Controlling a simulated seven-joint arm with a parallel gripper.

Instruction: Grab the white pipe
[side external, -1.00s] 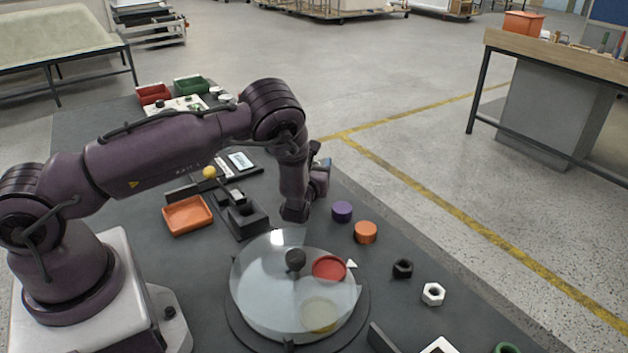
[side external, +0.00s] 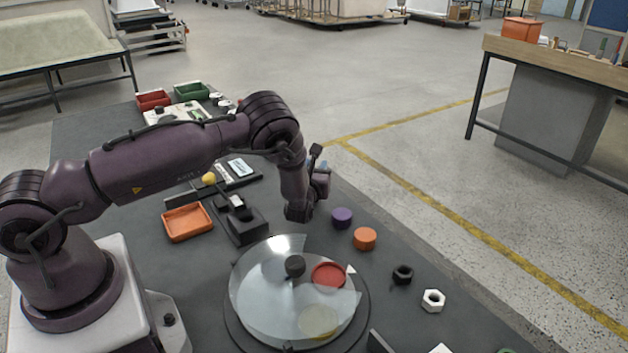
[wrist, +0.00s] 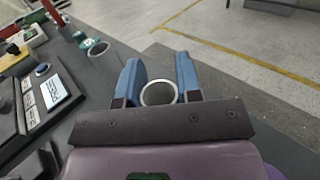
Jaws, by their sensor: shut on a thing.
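In the wrist view, the white pipe (wrist: 158,93) shows as a pale, open round end between the blue fingers of my gripper (wrist: 157,80). The fingers are shut on it, one on each side. The dark palm bar hides its near part. In the side external view, my gripper (side external: 322,170) is behind the wrist, over the table's far right side. The pipe cannot be made out there.
Purple (side external: 342,217) and orange (side external: 365,238) cylinders stand near the wrist. A clear round cover (side external: 270,300) lies in front. An orange tray (side external: 187,222) is to the left. The concrete floor (side external: 440,150) lies beyond the table edge.

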